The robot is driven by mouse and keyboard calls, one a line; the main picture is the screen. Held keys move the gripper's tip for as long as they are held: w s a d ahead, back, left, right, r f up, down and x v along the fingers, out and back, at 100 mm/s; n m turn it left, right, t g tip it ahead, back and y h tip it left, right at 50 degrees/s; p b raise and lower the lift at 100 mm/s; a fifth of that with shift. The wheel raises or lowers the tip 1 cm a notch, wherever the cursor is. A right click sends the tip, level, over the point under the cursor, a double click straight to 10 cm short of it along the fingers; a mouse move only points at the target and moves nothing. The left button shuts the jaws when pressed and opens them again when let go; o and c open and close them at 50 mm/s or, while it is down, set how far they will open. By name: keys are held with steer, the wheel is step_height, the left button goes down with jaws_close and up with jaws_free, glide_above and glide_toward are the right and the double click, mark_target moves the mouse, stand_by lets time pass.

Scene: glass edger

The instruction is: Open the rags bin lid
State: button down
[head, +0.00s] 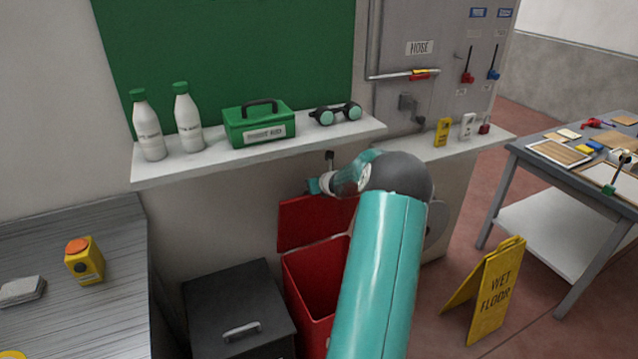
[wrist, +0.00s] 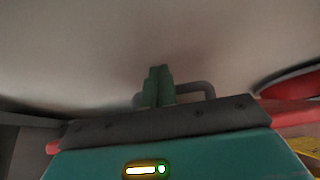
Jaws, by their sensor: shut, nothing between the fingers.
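A red bin (head: 312,285) stands below the shelf, left of my arm. Its red lid (head: 305,222) is raised and leans back toward the wall, so part of the dark inside shows. I read no label on the bin; my arm hides its right side. My gripper (head: 317,186) is at the lid's upper edge. In the wrist view my gripper's green fingers (wrist: 158,86) are together and empty, beside a grey bar handle (wrist: 209,90). I cannot tell whether they touch it. Red surfaces (wrist: 292,113) show at the sides of that view.
A black bin (head: 240,310) with a shut lid stands left of the red one. The shelf (head: 260,152) above holds bottles, a green box and goggles. A yellow wet-floor sign (head: 490,290) and a work table (head: 530,145) are at the right, with open floor around the sign.

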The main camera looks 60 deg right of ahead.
steer(key=v, duration=1.3)
steer(key=shift+s, duration=0.2)
steer(key=shift+a+r, duration=0.1)
